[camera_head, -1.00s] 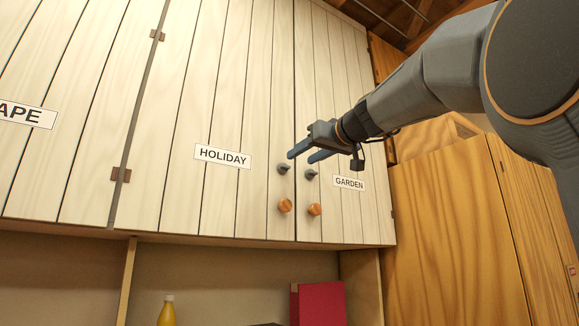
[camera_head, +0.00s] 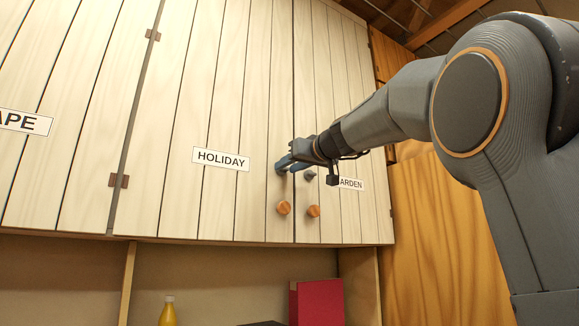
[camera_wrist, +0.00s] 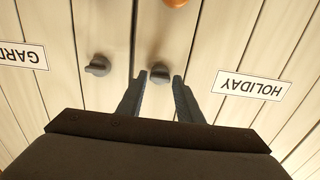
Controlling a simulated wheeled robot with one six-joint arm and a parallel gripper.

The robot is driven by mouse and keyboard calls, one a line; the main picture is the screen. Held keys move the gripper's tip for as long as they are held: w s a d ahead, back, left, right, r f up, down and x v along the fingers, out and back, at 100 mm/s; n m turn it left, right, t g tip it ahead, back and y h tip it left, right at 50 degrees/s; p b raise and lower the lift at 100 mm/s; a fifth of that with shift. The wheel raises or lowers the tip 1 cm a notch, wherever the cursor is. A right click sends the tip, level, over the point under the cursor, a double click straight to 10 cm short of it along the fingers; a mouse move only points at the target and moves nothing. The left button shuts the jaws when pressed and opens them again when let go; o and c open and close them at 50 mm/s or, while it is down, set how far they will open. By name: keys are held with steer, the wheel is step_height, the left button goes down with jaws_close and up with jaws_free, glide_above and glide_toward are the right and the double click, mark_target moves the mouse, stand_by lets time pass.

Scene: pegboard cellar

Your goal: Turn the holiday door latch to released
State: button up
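The holiday door (camera_head: 180,110) is a pale plank cupboard door with a white HOLIDAY label (camera_head: 221,159), and it is closed. Its small dark grey latch (camera_wrist: 160,73) shows upside down in the wrist view, near the door's seam edge. My gripper (camera_wrist: 159,82) is open, with one blue-grey finger on each side of that latch at the tips. I cannot tell whether either finger touches it. In the head view my gripper (camera_head: 283,164) is at the latch and largely hides it.
The garden door's similar latch (camera_wrist: 97,65) sits close beside, across the seam; it also shows in the head view (camera_head: 310,175). Round wooden knobs (camera_head: 284,208) (camera_head: 313,211) are below the latches. A red box (camera_head: 317,302) and a yellow bottle (camera_head: 168,312) stand below the cupboard.

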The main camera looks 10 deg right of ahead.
steer(key=c, duration=0.6)
steer(key=shift+m, duration=8.9)
steer(key=shift+f, duration=0.1)
